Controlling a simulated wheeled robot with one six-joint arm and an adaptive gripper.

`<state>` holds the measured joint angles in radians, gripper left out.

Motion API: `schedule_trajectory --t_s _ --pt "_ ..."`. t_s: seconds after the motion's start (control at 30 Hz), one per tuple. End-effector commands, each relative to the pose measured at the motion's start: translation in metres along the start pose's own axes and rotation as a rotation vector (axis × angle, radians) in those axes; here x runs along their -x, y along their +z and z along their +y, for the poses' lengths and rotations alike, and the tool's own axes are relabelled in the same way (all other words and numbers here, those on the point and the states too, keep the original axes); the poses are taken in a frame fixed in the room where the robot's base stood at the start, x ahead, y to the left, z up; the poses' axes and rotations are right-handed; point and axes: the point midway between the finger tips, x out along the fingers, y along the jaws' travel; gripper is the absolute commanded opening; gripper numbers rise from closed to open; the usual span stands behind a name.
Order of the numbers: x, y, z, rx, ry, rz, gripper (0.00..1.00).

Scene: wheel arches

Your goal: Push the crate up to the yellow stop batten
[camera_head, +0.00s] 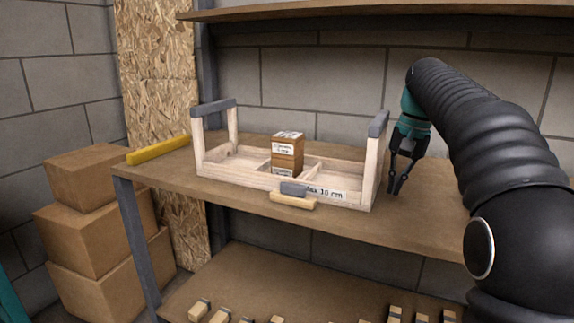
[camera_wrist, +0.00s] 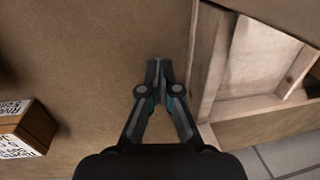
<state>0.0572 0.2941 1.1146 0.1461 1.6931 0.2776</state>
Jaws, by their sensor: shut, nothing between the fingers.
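The crate (camera_head: 232,180) is a pale wooden open tray with tall end posts and grey-capped handles, standing upright on the bench. A small brown labelled box (camera_head: 288,158) stands in it. The yellow stop batten (camera_head: 158,150) lies along the bench's left edge, with a strip of bare bench between it and the crate. My gripper (camera_head: 393,188) points down just right of the crate's right end, shut and empty. In the wrist view its fingertips (camera_wrist: 159,64) are together, and the crate's wall (camera_wrist: 207,70) is close on the right, seemingly apart from them.
A labelled box (camera_wrist: 30,128) stands left in the wrist view. Several small blocks are on the lower shelf (camera_head: 260,262). Cartons (camera_head: 95,235) are stacked left of the bench.

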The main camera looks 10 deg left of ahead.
Motion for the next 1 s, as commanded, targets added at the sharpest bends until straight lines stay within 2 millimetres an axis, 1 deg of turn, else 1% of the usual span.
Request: schedule_trajectory --t_s 0.27,1.0 --pt "0.000 0.000 -0.002 0.000 0.000 0.000 0.00" --pt "-0.004 0.000 -0.035 0.002 0.000 -0.001 0.00"
